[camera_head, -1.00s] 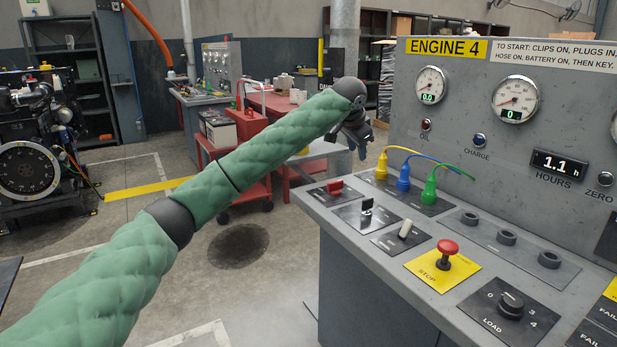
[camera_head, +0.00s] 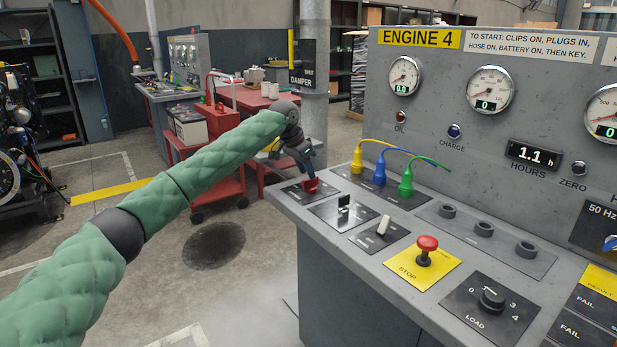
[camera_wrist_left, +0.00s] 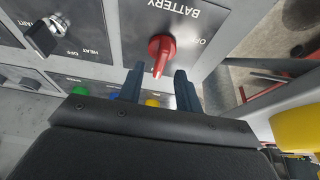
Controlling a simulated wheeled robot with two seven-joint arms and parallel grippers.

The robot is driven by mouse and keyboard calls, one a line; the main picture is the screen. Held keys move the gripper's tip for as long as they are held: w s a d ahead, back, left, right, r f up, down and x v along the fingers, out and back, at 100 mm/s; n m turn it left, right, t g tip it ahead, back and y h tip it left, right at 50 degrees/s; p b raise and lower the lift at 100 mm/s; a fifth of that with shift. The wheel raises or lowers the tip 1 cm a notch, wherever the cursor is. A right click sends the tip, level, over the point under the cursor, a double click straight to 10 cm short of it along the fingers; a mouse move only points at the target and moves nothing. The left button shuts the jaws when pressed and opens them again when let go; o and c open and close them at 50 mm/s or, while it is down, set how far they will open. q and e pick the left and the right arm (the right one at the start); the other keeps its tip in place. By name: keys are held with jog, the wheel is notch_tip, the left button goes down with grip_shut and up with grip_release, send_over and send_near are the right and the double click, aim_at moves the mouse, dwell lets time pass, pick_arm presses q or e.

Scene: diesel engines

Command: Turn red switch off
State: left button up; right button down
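The red switch (camera_head: 311,185) is a rotary knob on a dark plate at the near left corner of the console. In the left wrist view the red switch (camera_wrist_left: 161,52) sits on the plate marked BATTERY, its narrow end pointing down toward my gripper. My left gripper (camera_head: 307,173) is at the switch, reaching down from above. In the left wrist view its two fingers (camera_wrist_left: 158,78) are apart, with the knob just beyond and between the tips; contact cannot be told. My right gripper is not in view.
Beside it on the console are a black key-like switch (camera_head: 343,208), a white toggle (camera_head: 384,225), and yellow, blue and green plugs (camera_head: 380,172). A red stop button (camera_head: 427,245) stands nearer. A red cart (camera_head: 215,150) stands behind on the floor.

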aim_at(310, 184)
pick_arm(q)
jog(key=shift+x, duration=1.75)
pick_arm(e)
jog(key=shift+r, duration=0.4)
pick_arm(q)
grip_shut()
